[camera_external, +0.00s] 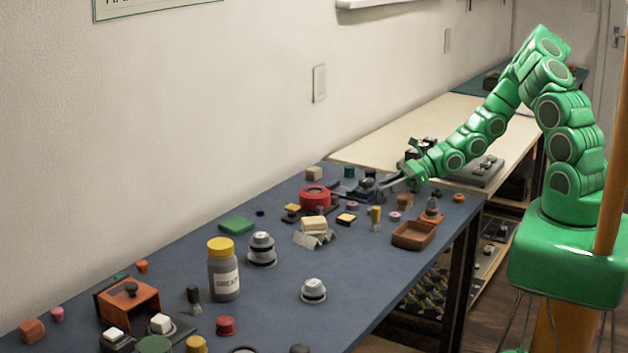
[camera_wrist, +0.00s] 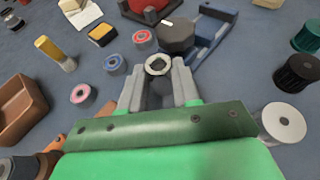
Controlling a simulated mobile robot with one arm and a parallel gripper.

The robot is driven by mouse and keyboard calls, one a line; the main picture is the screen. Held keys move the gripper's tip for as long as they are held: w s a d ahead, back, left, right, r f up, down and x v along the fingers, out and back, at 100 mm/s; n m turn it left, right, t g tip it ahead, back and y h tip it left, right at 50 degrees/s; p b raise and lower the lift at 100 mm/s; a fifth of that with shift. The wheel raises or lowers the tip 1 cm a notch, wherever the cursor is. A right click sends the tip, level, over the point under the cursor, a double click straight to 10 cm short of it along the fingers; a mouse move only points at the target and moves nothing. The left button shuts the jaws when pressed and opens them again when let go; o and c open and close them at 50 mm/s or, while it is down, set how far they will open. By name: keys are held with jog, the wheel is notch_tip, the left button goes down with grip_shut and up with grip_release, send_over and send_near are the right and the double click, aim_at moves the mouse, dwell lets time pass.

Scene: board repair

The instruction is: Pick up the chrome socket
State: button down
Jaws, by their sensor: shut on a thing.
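My gripper (camera_wrist: 157,82) is shut on the chrome socket (camera_wrist: 158,66), a small round silvery piece with a dark hole, seen end-on between the fingertips in the wrist view. The lower part of the socket is hidden by the fingers. In the external view my gripper (camera_external: 383,188) reaches over the far right part of the blue table. The socket is too small to make out there. I cannot tell whether it touches the table.
Just beyond the fingers are a dark octagonal piece (camera_wrist: 176,36) and a blue frame (camera_wrist: 215,32). A red round piece (camera_external: 315,197), a brown tray (camera_external: 413,235) and several small parts crowd nearby. The blue table (camera_external: 270,312) has bare patches nearer the camera.

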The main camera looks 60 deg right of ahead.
jog(key=shift+r, duration=0.1)
notch_tip(320, 180, up, 10)
dwell(0.7)
